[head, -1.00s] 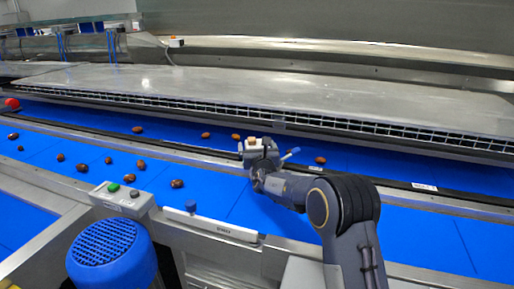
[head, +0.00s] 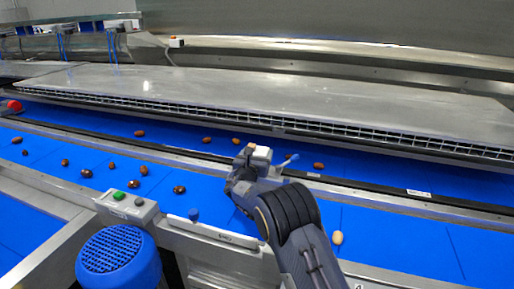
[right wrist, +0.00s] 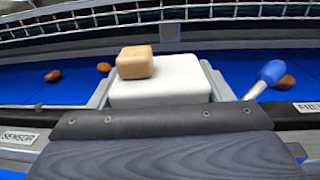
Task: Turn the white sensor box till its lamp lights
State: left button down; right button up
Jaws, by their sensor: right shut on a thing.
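The white sensor box (head: 262,154) is at the rail between the two blue belts, right of centre in the head view. It also shows in the right wrist view (right wrist: 160,88), with a tan block (right wrist: 135,62) on its upper side. My right gripper (head: 252,164) is shut on the box, with a grey finger at each side of it in the wrist view. A blue-tipped lever (right wrist: 268,76) is right of the box. I see no clearly lit lamp. The box's lower part is hidden by my gripper. My left gripper is not in view.
Several brown dates lie on the blue belts, and a pale one (head: 337,238) lies right of my arm. A grey control box (head: 127,207) with a green button and a blue motor cover (head: 118,257) stand at the front left. A metal cover (head: 300,95) spans the back.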

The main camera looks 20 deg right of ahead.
jog(key=shift+r+m+g+h, duration=0.15)
jog(key=shift+m+g+h, duration=0.25)
jog(key=shift+m+h, duration=0.15)
jog(key=o, duration=1)
jog(key=b+v, duration=0.1)
jog(key=v, duration=0.6)
jog(key=shift+s+a, duration=0.25)
jog(key=shift+s, duration=0.1)
jog(key=shift+f, duration=0.2)
